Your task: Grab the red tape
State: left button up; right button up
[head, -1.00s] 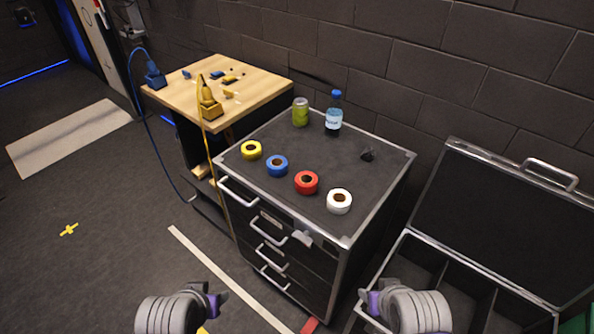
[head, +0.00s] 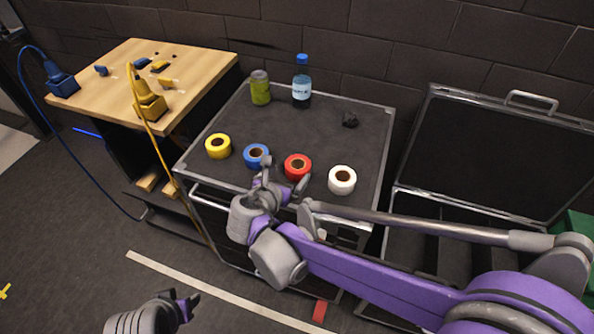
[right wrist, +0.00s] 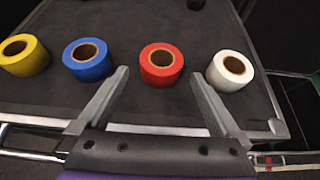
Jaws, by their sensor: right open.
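The red tape roll (head: 298,167) lies flat on the dark top of the drawer cabinet (head: 345,150), between the blue tape (head: 257,156) and the white tape (head: 342,180). My right gripper (head: 286,176) is open at the cabinet's front edge, just in front of the red tape. In the right wrist view, the red tape (right wrist: 161,64) sits beyond and between the two spread fingers (right wrist: 158,92), with nothing held. My left gripper (head: 184,302) is low at the bottom left, away from the cabinet; its jaws are too small to read.
A yellow tape (head: 218,146) lies left of the blue one. A wooden-topped table (head: 150,75) is at left, an open case (head: 480,150) at right.

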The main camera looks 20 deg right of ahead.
aim_at(300, 162)
jog(key=x, duration=0.5)
jog(key=shift+s+d+r, duration=0.1)
jog(key=shift+d, duration=0.05)
jog(key=shift+x, duration=2.65)
jog(key=c, duration=1.1)
